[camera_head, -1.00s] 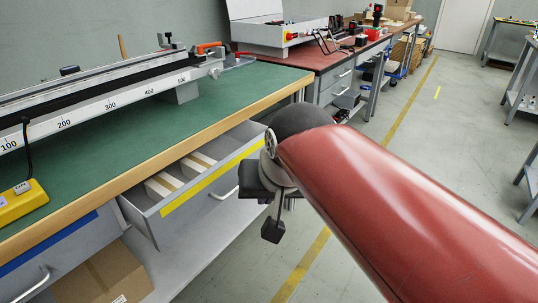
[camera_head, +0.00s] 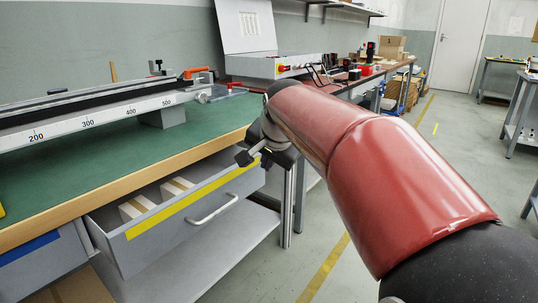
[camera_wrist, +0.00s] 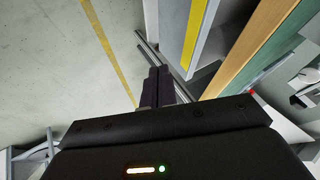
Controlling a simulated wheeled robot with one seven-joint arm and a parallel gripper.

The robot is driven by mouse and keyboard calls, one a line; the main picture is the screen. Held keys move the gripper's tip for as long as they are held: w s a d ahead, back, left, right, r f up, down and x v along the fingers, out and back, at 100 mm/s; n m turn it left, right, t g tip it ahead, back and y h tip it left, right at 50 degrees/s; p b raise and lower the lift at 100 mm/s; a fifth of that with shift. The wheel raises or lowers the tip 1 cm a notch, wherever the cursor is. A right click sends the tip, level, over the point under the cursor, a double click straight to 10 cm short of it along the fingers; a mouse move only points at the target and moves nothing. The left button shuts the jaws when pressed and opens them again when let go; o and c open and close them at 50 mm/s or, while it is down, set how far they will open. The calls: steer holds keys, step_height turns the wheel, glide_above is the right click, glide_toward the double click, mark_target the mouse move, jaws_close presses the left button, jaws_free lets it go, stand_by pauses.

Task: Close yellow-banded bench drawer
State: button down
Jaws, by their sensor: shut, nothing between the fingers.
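The yellow-banded drawer (camera_head: 196,216) stands pulled out under the green bench (camera_head: 120,160). Its grey front carries a yellow strip and a curved handle (camera_head: 213,210). Small pale boxes (camera_head: 140,207) lie inside. My gripper (camera_head: 246,157) is by the right end of the drawer's front, near the bench edge; my arm partly covers that area. In the wrist view my gripper's dark fingers (camera_wrist: 158,76) are together with nothing between them, beside the drawer's yellow-striped front (camera_wrist: 194,38). I cannot tell whether they touch it.
A blue-banded drawer (camera_head: 35,262) is at the lower left under the same bench. A lower shelf (camera_head: 225,255) and a bench leg (camera_head: 288,205) lie below and right of the open drawer. A brown bench (camera_head: 350,85) stands behind.

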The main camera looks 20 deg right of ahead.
mark_target(251, 168)
steer(key=shift+w+a+f, duration=0.15)
steer(key=shift+w+a, duration=0.25)
steer(key=shift+w, duration=0.25)
steer(key=shift+w+a+f, duration=0.2)
steer(key=shift+w+a, duration=0.2)
steer(key=shift+w, duration=0.3)
steer(key=shift+w+a+f, duration=0.15)
steer(key=shift+w+a, duration=0.25)
steer(key=shift+w, duration=0.25)
steer(key=w+a+p, duration=0.3)
steer(key=w+a, duration=0.1)
steer(key=w, duration=0.2)
steer(key=shift+a+p, duration=0.2)
steer(key=shift+p, duration=0.15)
